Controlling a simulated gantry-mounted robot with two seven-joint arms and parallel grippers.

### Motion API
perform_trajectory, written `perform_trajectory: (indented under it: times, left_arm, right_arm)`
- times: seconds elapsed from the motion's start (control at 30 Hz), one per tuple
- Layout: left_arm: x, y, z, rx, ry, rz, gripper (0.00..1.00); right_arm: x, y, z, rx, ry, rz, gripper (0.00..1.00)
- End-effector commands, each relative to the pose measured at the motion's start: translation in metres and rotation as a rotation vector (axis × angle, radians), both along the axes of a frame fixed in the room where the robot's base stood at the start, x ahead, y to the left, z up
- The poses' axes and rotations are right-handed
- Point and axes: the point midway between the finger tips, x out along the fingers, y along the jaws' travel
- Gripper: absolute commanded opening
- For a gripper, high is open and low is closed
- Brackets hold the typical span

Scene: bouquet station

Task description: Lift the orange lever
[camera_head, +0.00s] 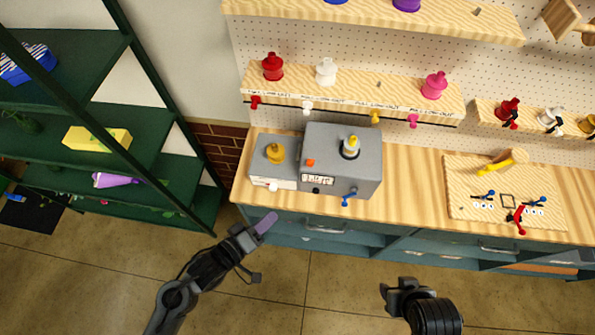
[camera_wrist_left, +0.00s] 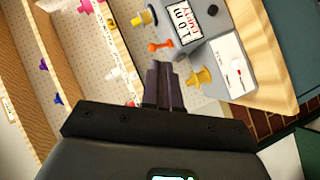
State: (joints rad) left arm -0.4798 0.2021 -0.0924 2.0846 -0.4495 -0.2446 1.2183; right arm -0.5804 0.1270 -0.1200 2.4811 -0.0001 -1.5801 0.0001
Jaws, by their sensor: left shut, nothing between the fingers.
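The orange lever (camera_head: 310,162) is a small orange piece on the grey machine (camera_head: 368,140), at the left of its front top edge, above a small sign. In the left wrist view the orange lever (camera_wrist_left: 160,46) shows just beyond my fingertips. My left gripper (camera_head: 265,222) is shut and empty, in front of the counter and apart from the lever. Its dark fingers (camera_wrist_left: 163,70) lie together in the wrist view. My right gripper (camera_head: 393,291) is at the lower right, away from the machine; its fingers do not show clearly.
A smaller grey box with a yellow knob (camera_head: 275,153) stands left of the machine. A blue lever (camera_head: 349,196) sticks out at the machine's front right. A wooden board (camera_head: 460,185) with small levers lies on the right. Shelves with coloured pieces hang above. The floor before the counter is clear.

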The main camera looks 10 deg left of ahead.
Motion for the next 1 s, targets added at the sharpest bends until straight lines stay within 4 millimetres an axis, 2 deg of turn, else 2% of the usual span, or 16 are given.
perform_trajectory:
  times: [0.03, 0.13, 0.23, 0.37, 0.53, 0.7, 1.0]
  left_arm:
    - [0.004, -0.003, -0.014, -0.076, -0.012, -0.029, 0.0]
    - [0.009, -0.008, -0.026, -0.253, -0.024, -0.099, 0.0]
    - [0.015, -0.004, -0.04, -0.417, -0.022, -0.18, 0.0]
    - [0.031, 0.015, -0.062, -0.575, -0.017, -0.284, 0.0]
    - [0.064, 0.045, -0.08, -0.558, -0.042, -0.331, 0.0]
    - [0.091, 0.059, -0.07, -0.515, -0.098, -0.338, 0.0]
    - [0.103, 0.061, -0.059, -0.501, -0.133, -0.347, 0.0]
  right_arm:
    - [0.0, 0.0, -0.013, 0.0, 0.0, 0.0, 0.5]
    - [0.0, 0.0, -0.028, 0.002, 0.0, -0.002, 0.5]
    - [0.0, 0.001, -0.047, 0.004, 0.001, -0.002, 0.5]
    - [0.0, 0.002, -0.078, 0.007, 0.001, -0.004, 0.5]
    - [0.0, 0.002, -0.107, 0.009, 0.003, -0.007, 0.5]
    - [0.0, 0.002, -0.122, 0.01, 0.003, -0.007, 0.5]
    - [0.0, 0.002, -0.126, 0.009, 0.0, -0.006, 0.5]
